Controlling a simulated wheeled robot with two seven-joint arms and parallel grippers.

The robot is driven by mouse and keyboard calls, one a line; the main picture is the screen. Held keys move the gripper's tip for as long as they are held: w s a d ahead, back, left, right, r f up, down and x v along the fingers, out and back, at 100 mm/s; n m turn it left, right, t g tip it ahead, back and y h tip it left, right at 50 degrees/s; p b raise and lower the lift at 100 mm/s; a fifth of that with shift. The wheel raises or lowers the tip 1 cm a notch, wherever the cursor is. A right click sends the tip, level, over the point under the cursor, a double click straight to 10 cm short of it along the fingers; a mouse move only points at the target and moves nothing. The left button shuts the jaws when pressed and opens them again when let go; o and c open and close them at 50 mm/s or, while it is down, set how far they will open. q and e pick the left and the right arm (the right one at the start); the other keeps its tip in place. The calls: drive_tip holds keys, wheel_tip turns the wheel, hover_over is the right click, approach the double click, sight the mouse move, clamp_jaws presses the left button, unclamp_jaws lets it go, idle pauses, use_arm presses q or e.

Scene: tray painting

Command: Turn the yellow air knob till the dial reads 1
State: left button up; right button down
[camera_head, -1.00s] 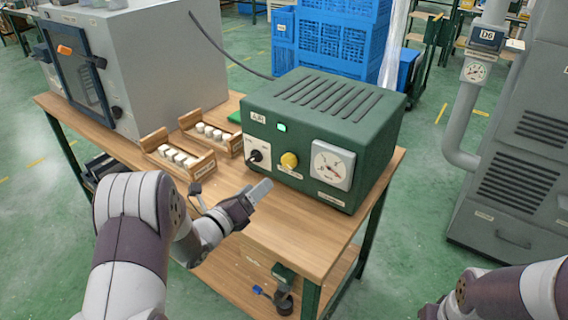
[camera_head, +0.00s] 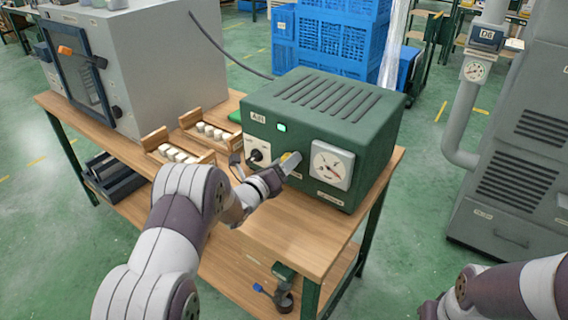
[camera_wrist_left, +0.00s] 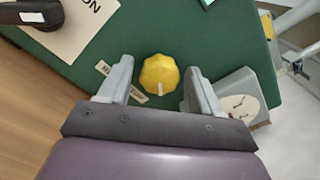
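The green air box (camera_head: 318,120) stands on the wooden table, with a lit green lamp on its front. Its yellow knob (camera_head: 291,158) is mostly hidden behind my left gripper (camera_head: 287,163) in the head view. In the left wrist view the yellow knob (camera_wrist_left: 160,74) sits between the two spread fingers of my left gripper (camera_wrist_left: 156,88), with a gap on each side. A pale mark on the knob points down in that view. The white dial (camera_head: 332,165) is right of the knob; its reading is too small to tell. My right gripper is out of view.
A black switch (camera_head: 256,155) is left of the knob. Wooden racks with white pieces (camera_head: 178,153) stand left of the box beside a grey cabinet (camera_head: 150,70). The front of the table (camera_head: 285,240) is clear.

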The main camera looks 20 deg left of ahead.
use_arm(q)
drive_tip(key=c, duration=0.8)
drive_tip(key=shift+s+d+f+n, duration=0.1)
drive_tip(key=shift+f+n, duration=0.05)
drive_tip(key=shift+n, duration=8.3)
drive_tip(key=shift+d+f+n, duration=0.1)
drive_tip(key=shift+f+n, duration=0.05)
drive_tip(key=shift+n, duration=8.3)
